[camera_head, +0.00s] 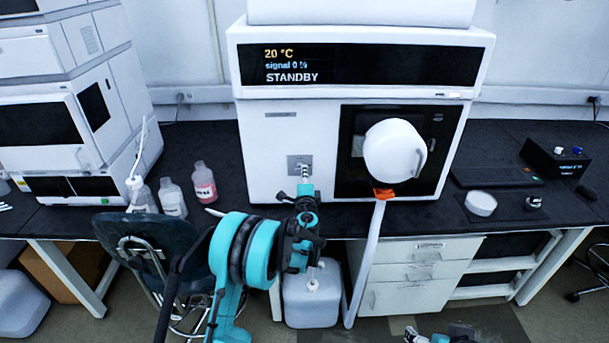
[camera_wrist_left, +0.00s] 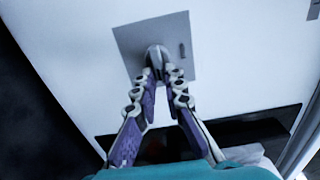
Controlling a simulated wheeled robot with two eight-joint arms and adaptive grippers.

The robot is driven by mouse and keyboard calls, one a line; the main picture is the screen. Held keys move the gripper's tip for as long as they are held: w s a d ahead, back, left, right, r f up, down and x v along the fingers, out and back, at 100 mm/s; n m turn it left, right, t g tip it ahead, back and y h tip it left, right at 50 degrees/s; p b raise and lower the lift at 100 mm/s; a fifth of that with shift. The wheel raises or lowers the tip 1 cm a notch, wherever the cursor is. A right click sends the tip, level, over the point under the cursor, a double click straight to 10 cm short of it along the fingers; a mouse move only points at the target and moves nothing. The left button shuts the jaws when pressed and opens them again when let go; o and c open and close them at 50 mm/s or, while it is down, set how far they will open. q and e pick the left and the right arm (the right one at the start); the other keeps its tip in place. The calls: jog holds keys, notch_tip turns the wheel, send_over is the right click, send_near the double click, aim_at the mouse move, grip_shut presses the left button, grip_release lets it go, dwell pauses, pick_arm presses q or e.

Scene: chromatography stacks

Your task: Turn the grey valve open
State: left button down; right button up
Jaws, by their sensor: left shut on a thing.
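The grey valve (camera_head: 301,160) sits on a square grey plate on the front of the white instrument, left of its dark window. It also shows in the left wrist view as a rounded grey knob (camera_wrist_left: 156,53) on the plate (camera_wrist_left: 175,30). My left gripper (camera_head: 304,181) reaches up to it from below. In the left wrist view its fingers (camera_wrist_left: 160,73) come together on the knob, partly hiding its lower side. A small part of my right arm's end (camera_head: 415,336) shows at the bottom edge; its jaws are not clear.
The instrument's display (camera_head: 340,65) reads 20 °C, signal 0 %, STANDBY. A round white cover (camera_head: 393,150) and an orange piece (camera_head: 383,194) are right of the valve. Bottles, one with pink liquid (camera_head: 204,188), stand left. A chair (camera_head: 145,245) is below them.

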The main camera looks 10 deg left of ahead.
dwell(0.5)
pick_arm(q)
jog(key=c, duration=1.6)
grip_release()
jog(key=v, duration=1.2)
